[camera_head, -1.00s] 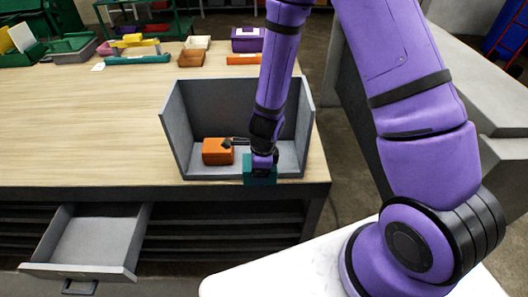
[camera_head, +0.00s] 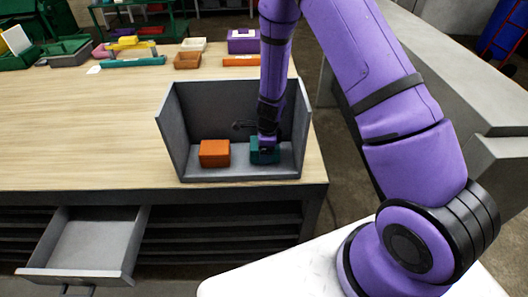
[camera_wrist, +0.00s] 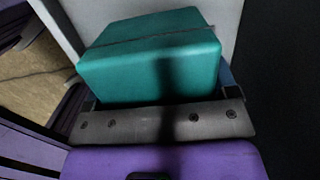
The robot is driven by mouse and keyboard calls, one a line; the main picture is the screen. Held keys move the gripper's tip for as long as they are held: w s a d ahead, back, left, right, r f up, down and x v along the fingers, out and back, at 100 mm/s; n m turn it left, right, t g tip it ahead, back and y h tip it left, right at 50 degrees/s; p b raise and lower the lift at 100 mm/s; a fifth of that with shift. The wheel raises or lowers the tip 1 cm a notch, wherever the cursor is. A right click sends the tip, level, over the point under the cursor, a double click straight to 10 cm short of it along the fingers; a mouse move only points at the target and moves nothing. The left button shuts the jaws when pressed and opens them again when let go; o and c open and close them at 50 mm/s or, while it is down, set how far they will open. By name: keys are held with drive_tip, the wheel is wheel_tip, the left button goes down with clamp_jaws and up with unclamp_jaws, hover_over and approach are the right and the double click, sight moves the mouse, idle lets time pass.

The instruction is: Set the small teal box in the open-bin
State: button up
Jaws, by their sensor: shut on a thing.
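The small teal box (camera_head: 262,151) is inside the grey open-bin (camera_head: 232,176), in its right half, close to the bin floor. I cannot tell whether it touches the floor. My gripper (camera_head: 266,143) is above it, pointing down, with its jaws shut on the box. In the wrist view the teal box (camera_wrist: 155,60) fills the upper middle, just beyond the grey gripper plate; the fingers are mostly hidden. An orange box (camera_head: 214,153) sits in the bin's left half, apart from the teal box.
The bin stands at the front right corner of a wooden workbench (camera_head: 80,130). A grey drawer (camera_head: 85,240) hangs open below the bench at left. Several small containers, including a purple bin (camera_head: 243,42), line the back. The bench's left middle is clear.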

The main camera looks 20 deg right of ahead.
drive_tip(key=shift+f, duration=0.55)
drive_tip(key=o, duration=0.9)
drive_tip(key=shift+f, duration=0.1)
drive_tip(key=r, duration=0.4)
drive_tip(key=d+r, duration=0.1)
drive_tip(key=r, duration=0.7)
drive_tip(key=shift+s+d+r, duration=0.1)
drive_tip(key=shift+s+d, duration=0.1)
drive_tip(key=shift+s, duration=0.05)
